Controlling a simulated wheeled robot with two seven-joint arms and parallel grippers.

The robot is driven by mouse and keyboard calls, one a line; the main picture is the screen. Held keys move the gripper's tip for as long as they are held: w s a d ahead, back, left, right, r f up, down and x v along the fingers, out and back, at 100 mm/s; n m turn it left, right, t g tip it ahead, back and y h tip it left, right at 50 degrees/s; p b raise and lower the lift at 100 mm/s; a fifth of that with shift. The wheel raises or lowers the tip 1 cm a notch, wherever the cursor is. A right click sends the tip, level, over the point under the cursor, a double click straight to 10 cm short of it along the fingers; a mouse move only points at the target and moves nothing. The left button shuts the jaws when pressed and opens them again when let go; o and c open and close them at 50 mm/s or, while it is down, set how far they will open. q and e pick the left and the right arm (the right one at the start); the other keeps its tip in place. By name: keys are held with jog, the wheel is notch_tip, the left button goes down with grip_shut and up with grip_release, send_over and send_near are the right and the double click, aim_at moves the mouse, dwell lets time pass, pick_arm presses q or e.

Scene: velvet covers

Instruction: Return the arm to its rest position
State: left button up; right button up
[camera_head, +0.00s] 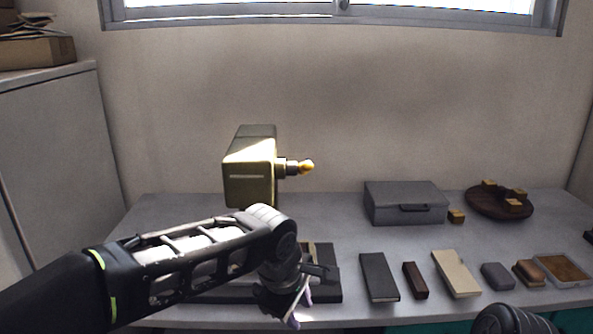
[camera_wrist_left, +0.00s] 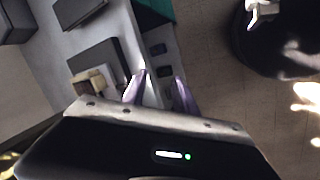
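My left arm comes in from the left in the head view, and its gripper (camera_head: 301,305) hangs near the table's front edge, in front of a dark flat base. The purple fingertips are apart. In the left wrist view the gripper (camera_wrist_left: 160,90) also shows spread fingers, with nothing held between them. The arm hides part of the dark base (camera_head: 328,287) behind it. My right gripper is not in view; a dark rounded part at the bottom right of the head view appears to be mine.
On the grey table (camera_head: 330,215) stand a brass-coloured machine (camera_head: 250,170) and a grey case (camera_head: 405,203). A round brown tray (camera_head: 487,211) holds small blocks. A dark book-like block (camera_head: 379,277), a cream block (camera_head: 456,273) and several small pieces line the front right.

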pick_arm(q)
jog(key=d+f+m+h+p, duration=0.1)
jog(key=d+f+m+h, duration=0.3)
jog(key=f+m, duration=0.6)
jog(key=s+a+f+m+p, duration=0.1)
jog(key=s+f, duration=0.1)
jog(key=f, duration=0.4)
jog(key=s+a+f+m+p, duration=0.1)
jog(key=s+f, duration=0.1)
jog(key=f, duration=0.5)
jog(key=s+a+f+n+g+y+p, duration=0.1)
jog(key=s+a+f, duration=0.3)
jog(key=s, duration=0.5)
jog(key=s+a+f+n+g+p, duration=0.1)
jog(key=s+a+f, duration=0.4)
jog(key=s+f, duration=0.4)
jog(key=shift+s+a+f+g+y, duration=0.3)
jog(key=shift+s+g+y, duration=0.1)
jog(key=shift+s, duration=0.1)
jog(key=shift+w, duration=0.1)
